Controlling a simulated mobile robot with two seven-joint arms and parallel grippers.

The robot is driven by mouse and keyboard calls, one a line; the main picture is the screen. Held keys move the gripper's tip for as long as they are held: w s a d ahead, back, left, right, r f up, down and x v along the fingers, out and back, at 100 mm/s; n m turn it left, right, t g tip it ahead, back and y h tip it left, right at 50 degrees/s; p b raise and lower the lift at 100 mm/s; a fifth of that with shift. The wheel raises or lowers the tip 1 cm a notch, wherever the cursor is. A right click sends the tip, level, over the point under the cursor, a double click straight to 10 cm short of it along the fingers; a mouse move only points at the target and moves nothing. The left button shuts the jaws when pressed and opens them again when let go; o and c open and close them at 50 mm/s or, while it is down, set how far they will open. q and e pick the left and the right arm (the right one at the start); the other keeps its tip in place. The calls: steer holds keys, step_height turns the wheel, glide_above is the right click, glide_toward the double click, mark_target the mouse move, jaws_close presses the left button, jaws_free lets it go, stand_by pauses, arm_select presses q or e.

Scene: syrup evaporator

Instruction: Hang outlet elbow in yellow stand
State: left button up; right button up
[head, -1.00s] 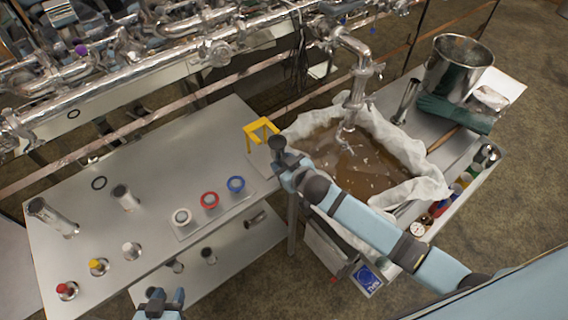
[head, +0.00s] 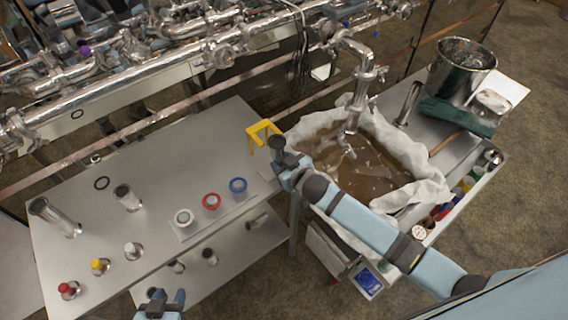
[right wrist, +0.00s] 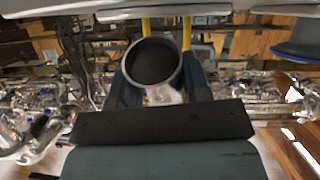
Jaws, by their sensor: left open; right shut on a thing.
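The outlet elbow shows in the right wrist view as a metal pipe end with a round dark opening (right wrist: 153,64). My right gripper (right wrist: 156,92) is shut on it, with a dark finger on each side. The yellow stand (head: 262,130) is at the far right corner of the steel table; its two uprights show just behind the elbow in the right wrist view (right wrist: 187,33). Whether elbow and stand touch is unclear. My left gripper (head: 163,303) is open and empty at the bottom.
A cloth-lined basin (head: 330,140) of brown liquid is right of the stand. A metal pot (head: 460,67) stands beyond. Pipework runs behind.

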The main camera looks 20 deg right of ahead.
steer(key=shift+w+a, duration=0.2)
steer(key=shift+w, duration=0.4)
steer(key=shift+w+a, duration=0.2)
steer(key=shift+w, duration=0.35)
steer(key=shift+w+a, duration=0.1)
steer(key=shift+w, duration=0.2)
steer(key=shift+w+a+b, duration=0.2)
steer(key=shift+w, duration=0.3)
steer(key=shift+w+a+b, duration=0.15)
steer(key=shift+w+a, duration=0.05)
steer(key=shift+w, duration=0.25)
steer(key=shift+f, duration=0.25)
stand_by(0.4)
steer(key=o, duration=1.1)
steer(key=shift+c, duration=0.2)
